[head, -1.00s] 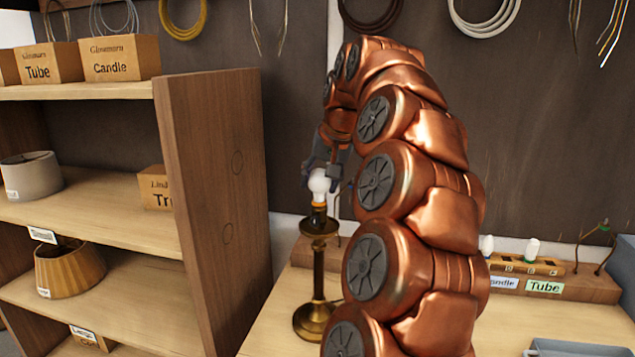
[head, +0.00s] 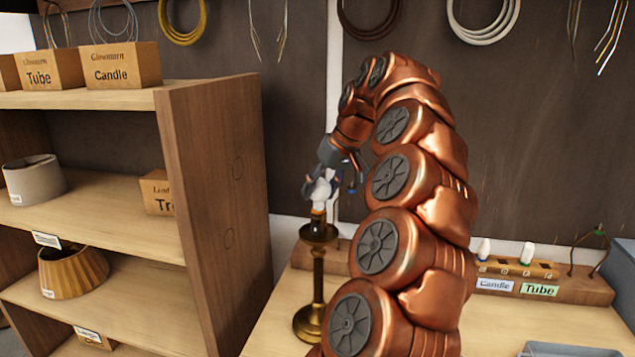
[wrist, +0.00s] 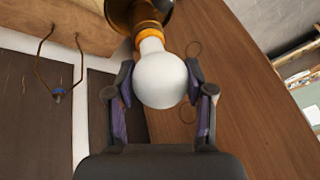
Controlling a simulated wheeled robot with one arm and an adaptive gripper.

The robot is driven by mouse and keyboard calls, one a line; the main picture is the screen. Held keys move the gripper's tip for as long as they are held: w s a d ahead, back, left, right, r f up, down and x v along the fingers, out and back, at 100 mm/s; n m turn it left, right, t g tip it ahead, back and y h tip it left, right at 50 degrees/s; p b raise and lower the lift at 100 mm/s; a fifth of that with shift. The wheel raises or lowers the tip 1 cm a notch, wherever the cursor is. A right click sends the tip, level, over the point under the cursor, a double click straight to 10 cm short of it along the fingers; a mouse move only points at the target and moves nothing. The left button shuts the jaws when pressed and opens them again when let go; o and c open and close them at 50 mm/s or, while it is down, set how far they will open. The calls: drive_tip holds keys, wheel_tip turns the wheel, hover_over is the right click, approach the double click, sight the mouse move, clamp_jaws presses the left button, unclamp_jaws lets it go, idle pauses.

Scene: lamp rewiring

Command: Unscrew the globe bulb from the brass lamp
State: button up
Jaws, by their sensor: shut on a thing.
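The white globe bulb (wrist: 160,80) sits upright in the socket at the top of the brass lamp (head: 318,285). In the head view the bulb (head: 320,192) is partly covered by the fingers. My gripper (wrist: 158,84) has one finger on each side of the bulb's globe and is shut on it. The bulb's neck meets the orange-brown socket in the wrist view. From these frames I cannot tell how far the bulb is threaded in.
A wooden shelf unit (head: 215,200) stands close left of the lamp, holding lampshades and boxes. A wooden rack (head: 550,285) with bulbs and Candle and Tube labels is at the right. A grey tray (head: 570,348) lies at the front right. Wire coils hang behind.

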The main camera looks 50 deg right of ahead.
drive_tip(key=shift+r+n+y+p, duration=0.2)
drive_tip(key=shift+n+y+p, duration=0.3)
drive_tip(key=shift+n, duration=0.4)
drive_tip(key=shift+f+n, duration=0.2)
drive_tip(key=shift+n, duration=0.1)
drive_tip(key=o, duration=1.2)
drive_tip(key=shift+c, duration=0.2)
drive_tip(key=shift+f, duration=0.1)
